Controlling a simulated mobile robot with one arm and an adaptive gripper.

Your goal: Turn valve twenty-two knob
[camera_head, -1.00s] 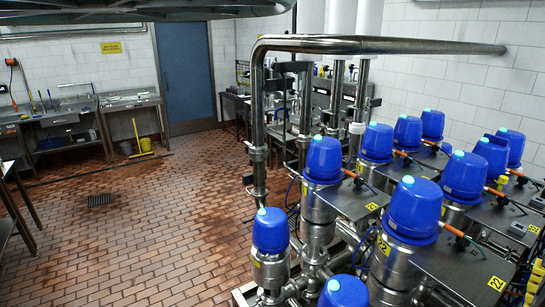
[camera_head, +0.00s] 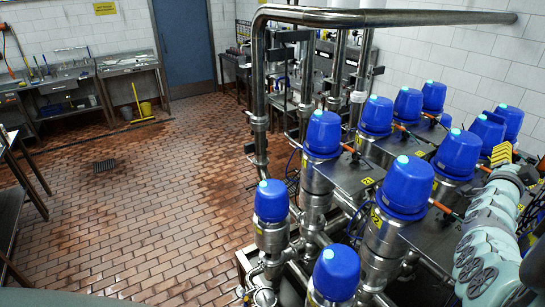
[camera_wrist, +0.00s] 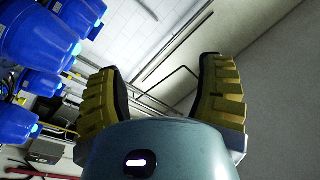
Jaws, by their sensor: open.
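Valve twenty-two appears to be the large blue-capped valve (camera_head: 403,188) in the middle right of the head view; its yellow tag (camera_head: 376,217) is too small to read now. An orange rod (camera_head: 440,207) runs right from its cap toward my arm, which hides the rod's far end and much of the plate behind. I cannot make out the knob. My gripper (camera_head: 502,153), with yellow fingers, is at the right, above and beyond this valve. The wrist view shows the gripper (camera_wrist: 160,85) open, with nothing between its fingers.
Several other blue-capped valves (camera_head: 324,134) stand close around, with steel pipes between them. Blue caps (camera_wrist: 38,45) also fill the left of the wrist view. A tall steel pipe (camera_head: 259,100) rises behind. The tiled floor (camera_head: 150,200) at left is mostly clear.

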